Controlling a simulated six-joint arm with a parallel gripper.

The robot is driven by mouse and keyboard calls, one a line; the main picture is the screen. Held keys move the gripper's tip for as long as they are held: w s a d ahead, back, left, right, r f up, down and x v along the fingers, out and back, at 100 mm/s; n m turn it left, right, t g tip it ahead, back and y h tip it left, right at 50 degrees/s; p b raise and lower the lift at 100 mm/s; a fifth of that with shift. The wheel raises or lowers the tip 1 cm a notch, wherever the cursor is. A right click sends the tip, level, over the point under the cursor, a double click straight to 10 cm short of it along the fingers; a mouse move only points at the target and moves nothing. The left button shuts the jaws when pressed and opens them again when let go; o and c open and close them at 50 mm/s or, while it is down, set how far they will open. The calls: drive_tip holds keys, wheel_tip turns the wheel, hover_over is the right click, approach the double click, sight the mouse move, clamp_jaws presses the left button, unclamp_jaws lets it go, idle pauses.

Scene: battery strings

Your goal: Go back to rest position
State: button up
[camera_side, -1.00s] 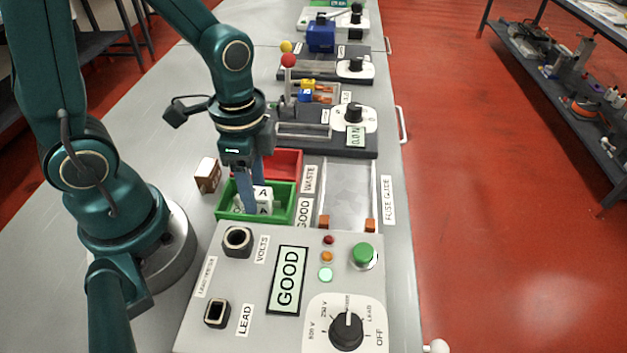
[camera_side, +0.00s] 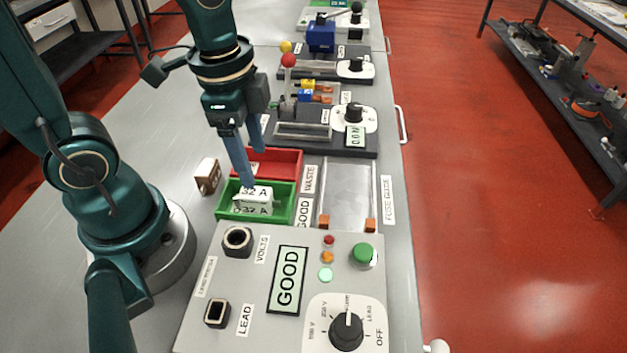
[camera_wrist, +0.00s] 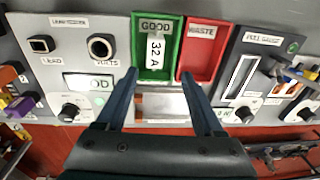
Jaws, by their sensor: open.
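My gripper (camera_side: 250,162) is open and empty, above the green GOOD bin (camera_side: 228,215), with its fingers pointing down. In the wrist view my gripper's fingers (camera_wrist: 160,80) are spread wide, below the bins. White blocks marked 32 A (camera_side: 257,196) lie in the green bin; one also shows in the wrist view (camera_wrist: 156,50). My fingers partly cover the bin in the side view, and I cannot tell how many blocks are in it. The red WASTE bin (camera_side: 285,160) beside it looks empty in the wrist view (camera_wrist: 202,60).
The tester panel (camera_side: 225,280) in front has a GOOD display (camera_side: 288,280) and a lit green lamp (camera_side: 325,274). A clear fuse guide (camera_side: 347,187) lies right of the bins. A brown-and-white block (camera_side: 208,176) stands left of them. Gauge stations (camera_side: 330,130) fill the bench behind.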

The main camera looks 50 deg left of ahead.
wheel_tip(320, 180, up, 6)
drive_tip(key=s+n+t, duration=0.2)
drive_tip(key=n+t, duration=0.2)
drive_tip(key=n, duration=0.5)
drive_tip(key=shift+s+d+t, duration=0.2)
drive_tip(key=shift+t, duration=0.1)
